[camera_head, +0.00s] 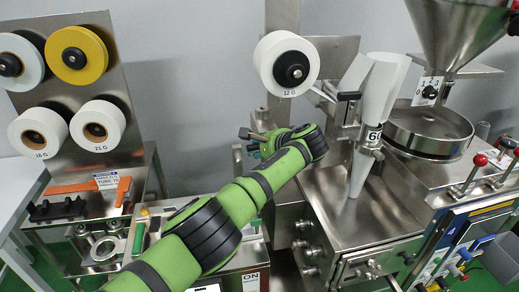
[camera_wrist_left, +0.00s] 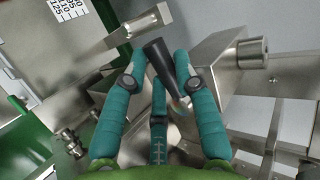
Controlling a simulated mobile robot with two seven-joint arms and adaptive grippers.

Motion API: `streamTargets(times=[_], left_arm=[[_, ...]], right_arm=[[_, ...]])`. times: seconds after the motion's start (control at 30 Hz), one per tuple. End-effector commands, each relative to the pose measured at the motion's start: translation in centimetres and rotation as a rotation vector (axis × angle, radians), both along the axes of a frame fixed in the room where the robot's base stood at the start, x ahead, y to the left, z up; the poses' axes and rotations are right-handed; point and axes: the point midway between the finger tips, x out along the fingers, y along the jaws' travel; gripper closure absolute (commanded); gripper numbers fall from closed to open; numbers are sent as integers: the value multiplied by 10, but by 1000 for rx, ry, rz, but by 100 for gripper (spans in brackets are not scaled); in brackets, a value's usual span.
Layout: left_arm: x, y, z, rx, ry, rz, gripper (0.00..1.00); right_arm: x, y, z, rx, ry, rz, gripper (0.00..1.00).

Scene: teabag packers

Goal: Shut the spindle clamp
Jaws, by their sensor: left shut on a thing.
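My left gripper (camera_head: 252,140) is below the white paper roll (camera_head: 274,52) on the machine's middle post, and its fingers are mostly hidden behind my green arm. In the left wrist view, the teal fingers of my left gripper (camera_wrist_left: 167,75) are closed around a black tapered handle (camera_wrist_left: 157,58), which tilts up to the left. A metal block with a round knob (camera_wrist_left: 252,52) is just right of the fingers. I cannot tell from these views whether the handle belongs to the spindle clamp or how far it is turned. My right gripper is in neither view.
A panel with white rolls and a yellow roll (camera_head: 77,55) stands at the left. A white forming tube (camera_head: 380,95), a steel hopper (camera_head: 460,30) and red-knobbed levers (camera_head: 480,160) are at the right. A flat steel deck (camera_head: 340,220) lies right of my arm.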

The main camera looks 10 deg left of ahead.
Motion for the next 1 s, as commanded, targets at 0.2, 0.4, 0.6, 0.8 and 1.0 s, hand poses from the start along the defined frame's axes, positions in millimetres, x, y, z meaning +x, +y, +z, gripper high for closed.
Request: streamTargets(times=[0.2,0.4,0.6,0.8,1.0], left_arm=[[0,1,0,5,2,0,47],[0,1,0,3,1,0,46],[-1,-1,1,2,0,0,46],[-13,-13,12,1,-1,-4,46],[-41,-36,35,-1,-3,-4,46]], right_arm=[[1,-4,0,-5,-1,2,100],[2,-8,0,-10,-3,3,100],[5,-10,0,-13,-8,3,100],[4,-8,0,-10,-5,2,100],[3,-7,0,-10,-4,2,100]])
